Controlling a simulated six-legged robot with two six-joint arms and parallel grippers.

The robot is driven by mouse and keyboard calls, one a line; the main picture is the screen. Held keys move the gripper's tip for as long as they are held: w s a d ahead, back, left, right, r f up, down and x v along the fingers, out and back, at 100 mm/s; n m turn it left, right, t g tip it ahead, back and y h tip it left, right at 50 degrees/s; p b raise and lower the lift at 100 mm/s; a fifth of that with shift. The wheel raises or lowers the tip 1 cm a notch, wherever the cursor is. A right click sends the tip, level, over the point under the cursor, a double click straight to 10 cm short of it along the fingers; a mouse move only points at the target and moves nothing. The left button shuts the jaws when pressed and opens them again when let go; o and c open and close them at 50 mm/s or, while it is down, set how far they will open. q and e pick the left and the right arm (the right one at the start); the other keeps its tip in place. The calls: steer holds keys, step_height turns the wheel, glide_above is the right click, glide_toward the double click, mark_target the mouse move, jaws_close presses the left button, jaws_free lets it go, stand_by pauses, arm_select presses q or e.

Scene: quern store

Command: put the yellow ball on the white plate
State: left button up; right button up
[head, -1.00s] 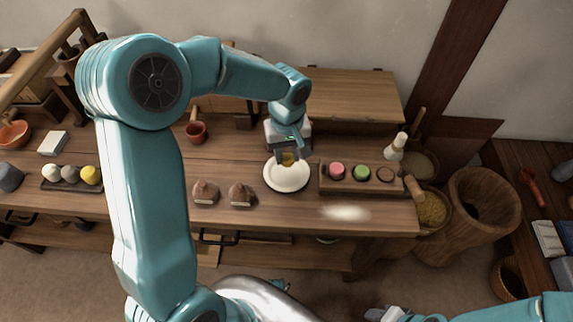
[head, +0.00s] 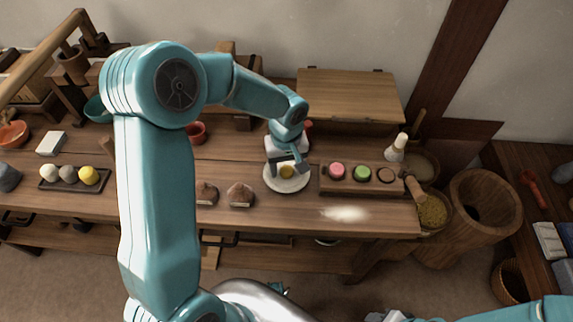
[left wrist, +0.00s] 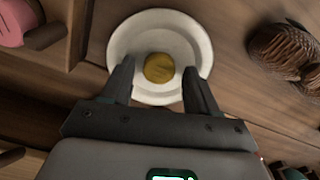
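A white plate (head: 270,187) lies on the wooden bench; it also shows in the left wrist view (left wrist: 119,47). A round mustard-yellow ball (head: 287,172) rests on the plate near its middle, also clear in the left wrist view (left wrist: 159,68). A brighter yellow ball (head: 89,176) sits on a dark tray at the far left. My left gripper (left wrist: 159,66) is over the plate, fingers apart on either side of the mustard ball, with a gap showing on both sides. My right gripper (head: 387,314) is partly visible at the bottom edge; its fingers are unclear.
Beside the plate on the right is a wooden holder (head: 325,184) with pink, green and brown round pieces. Two brown lumps (head: 240,195) stand left of the plate. A red cup (head: 197,132) is behind. White powder (head: 345,214) lies near the front edge.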

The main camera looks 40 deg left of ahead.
mark_target(286, 171)
arm_select(q)
steer(key=shift+r, duration=0.3)
step_height(286, 171, up, 12)
steer(key=p, duration=0.2)
steer(key=shift+f, duration=0.15)
stand_by(0.4)
